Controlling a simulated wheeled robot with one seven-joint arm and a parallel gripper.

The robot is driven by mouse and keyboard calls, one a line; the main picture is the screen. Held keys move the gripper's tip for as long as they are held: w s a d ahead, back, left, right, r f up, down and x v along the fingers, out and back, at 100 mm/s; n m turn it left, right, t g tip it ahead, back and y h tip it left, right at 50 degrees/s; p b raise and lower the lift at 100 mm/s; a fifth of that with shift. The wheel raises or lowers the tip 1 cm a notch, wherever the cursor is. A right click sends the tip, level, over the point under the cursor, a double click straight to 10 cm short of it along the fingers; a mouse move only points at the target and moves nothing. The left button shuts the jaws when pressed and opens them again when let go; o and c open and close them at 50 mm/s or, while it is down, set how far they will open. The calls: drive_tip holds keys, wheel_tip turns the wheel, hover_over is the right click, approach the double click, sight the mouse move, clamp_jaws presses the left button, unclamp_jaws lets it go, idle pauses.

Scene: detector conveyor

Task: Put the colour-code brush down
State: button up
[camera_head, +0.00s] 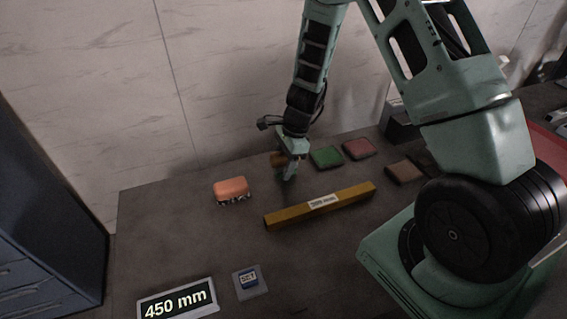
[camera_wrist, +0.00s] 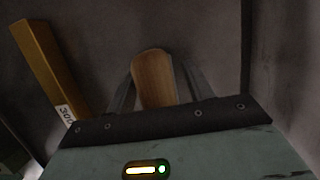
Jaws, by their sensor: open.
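My gripper (camera_head: 289,173) is low over the back middle of the dark table, its jaws open. A brown wooden-looking piece (camera_head: 278,160) is at the gripper; in the wrist view it stands between the two fingers (camera_wrist: 153,80). Its lower part is hidden, so I cannot tell whether it is the colour-code brush or whether it rests on the table. An orange brush (camera_head: 231,187) with pale bristles underneath lies on the table, left of my gripper and apart from it.
A long yellow bar (camera_head: 320,205) with a white label lies in front of the gripper. Green (camera_head: 326,157), red (camera_head: 359,148) and brown (camera_head: 404,171) pads are to the right. The table's left middle is clear.

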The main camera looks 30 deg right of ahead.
drive_tip(key=v, duration=1.1)
drive_tip(key=shift+r, duration=0.3)
drive_tip(key=shift+a+r, duration=0.1)
drive_tip(key=shift+r, duration=0.2)
drive_tip(key=s+a+r+n, duration=0.2)
drive_tip(key=s+a+n, duration=0.15)
drive_tip(key=a, duration=0.25)
drive_tip(key=s+a+r+n, duration=0.2)
drive_tip(key=a+n, duration=0.2)
drive_tip(key=a, duration=0.1)
drive_tip(key=s+a+r+n+h, duration=0.1)
drive_tip(key=s+a+n, duration=0.4)
drive_tip(key=s+n, duration=0.5)
drive_tip(key=s+a+r+n+h, duration=0.1)
drive_tip(key=s+a+r+n, duration=0.3)
drive_tip(key=s+n, duration=0.5)
drive_tip(key=shift+s+a+n+g+h, duration=0.3)
drive_tip(key=shift+s+a+n, duration=0.1)
drive_tip(key=shift+a+n, duration=0.4)
drive_tip(key=shift+r, duration=0.1)
